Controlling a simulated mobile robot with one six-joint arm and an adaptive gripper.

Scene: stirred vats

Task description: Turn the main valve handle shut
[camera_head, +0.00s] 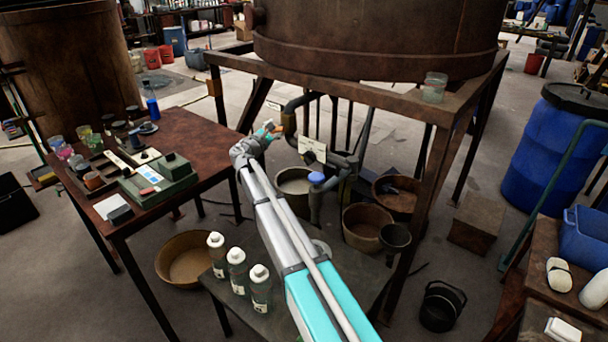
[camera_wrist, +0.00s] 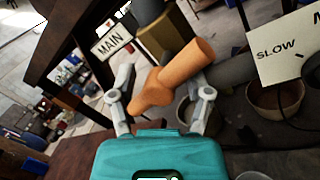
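The main valve handle (camera_wrist: 172,78) is a thick orange lever on a brass-coloured valve body (camera_wrist: 165,32). A white plate marked MAIN (camera_wrist: 111,40) is beside it in the wrist view. My gripper (camera_wrist: 162,92) has its fingers spread on either side of the handle's near end. A gap shows between handle and right finger; whether the left finger touches it I cannot tell. In the head view my gripper (camera_head: 269,128) reaches the pipework under the vat, and the orange handle (camera_head: 281,131) shows small, just right of it.
A white sign reading SLOW (camera_wrist: 285,48) hangs right of the valve. Pipes and a blue-capped fitting (camera_head: 316,178) are close to my arm. The vat's frame leg (camera_head: 425,200) stands to the right. A cluttered table (camera_head: 190,130) is left; white-capped bottles (camera_head: 237,270) stand below the arm.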

